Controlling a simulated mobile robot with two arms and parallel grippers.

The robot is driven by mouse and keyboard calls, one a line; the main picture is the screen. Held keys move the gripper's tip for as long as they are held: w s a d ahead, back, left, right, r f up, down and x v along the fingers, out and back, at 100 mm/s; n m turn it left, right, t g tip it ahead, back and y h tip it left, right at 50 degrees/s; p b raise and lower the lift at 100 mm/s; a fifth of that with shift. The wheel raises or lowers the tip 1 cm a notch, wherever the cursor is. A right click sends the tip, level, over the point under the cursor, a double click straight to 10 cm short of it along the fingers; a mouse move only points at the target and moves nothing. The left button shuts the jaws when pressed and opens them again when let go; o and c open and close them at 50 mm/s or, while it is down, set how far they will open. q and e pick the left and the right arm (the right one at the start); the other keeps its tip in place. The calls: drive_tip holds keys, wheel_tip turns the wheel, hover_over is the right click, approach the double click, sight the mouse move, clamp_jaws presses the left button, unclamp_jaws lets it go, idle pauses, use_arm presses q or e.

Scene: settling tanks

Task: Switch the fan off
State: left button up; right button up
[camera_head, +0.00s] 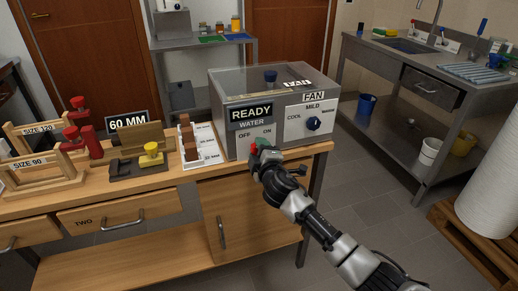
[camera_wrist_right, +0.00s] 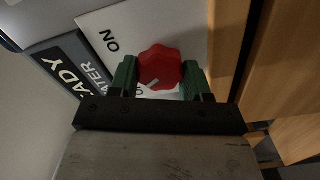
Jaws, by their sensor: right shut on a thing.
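A grey box (camera_head: 227,91) with a clear top stands at the right end of the wooden bench. Its front has a "READY" sign (camera_head: 251,113), a WATER panel marked OFF and ON, and a FAN panel (camera_head: 296,112) marked COOL, MILD and WARM. The fan's dark blue knob (camera_head: 313,123) is uncovered; its setting is too small to tell. My right gripper (camera_head: 259,149) is at the WATER panel, left of the fan knob. In the wrist view its green fingers are shut on the red water knob (camera_wrist_right: 160,66), one on each side. My left gripper is out of view.
Left of the box, a white tray (camera_head: 207,158) holds brown blocks. Wooden stands, red clamps (camera_head: 88,139) and a "60 MM" sign (camera_head: 128,121) stand further left. A steel sink bench (camera_head: 388,61) is at the right; the floor between is clear.

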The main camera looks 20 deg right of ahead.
drive_tip(key=shift+f+n, duration=0.1)
drive_tip(key=shift+n, duration=0.3)
drive_tip(key=o, duration=0.9)
drive_tip(key=shift+s, duration=0.15)
drive_tip(key=s, duration=1)
drive_tip(key=shift+s+d, duration=0.15)
drive_tip(key=shift+s, duration=0.15)
